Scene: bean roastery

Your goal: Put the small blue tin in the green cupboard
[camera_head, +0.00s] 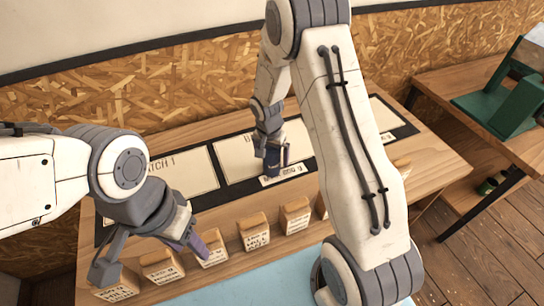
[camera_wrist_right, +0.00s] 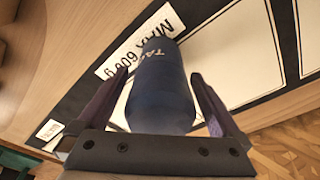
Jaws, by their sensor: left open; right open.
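The small blue tin (camera_head: 275,162) stands on the dark mat of the wooden table, beside a white weight label. In the right wrist view the tin (camera_wrist_right: 160,88) is between the two fingers of my right gripper (camera_wrist_right: 159,78), with gaps visible at its sides. The jaws are open. In the head view my right gripper (camera_head: 270,143) is at the tin and partly hides it. My left gripper (camera_head: 150,256) is open and empty over the row of labelled blocks. A dark green object (camera_head: 494,112) is on the right-hand table; I cannot tell if it is the green cupboard.
Several labelled wooden blocks (camera_head: 254,231) line the table's front. White panels (camera_head: 185,172) lie on the mat behind them. A chipboard wall (camera_head: 180,85) closes off the back. Small dark tins (camera_head: 490,185) sit on the right table's lower shelf. Wooden floor lies at right.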

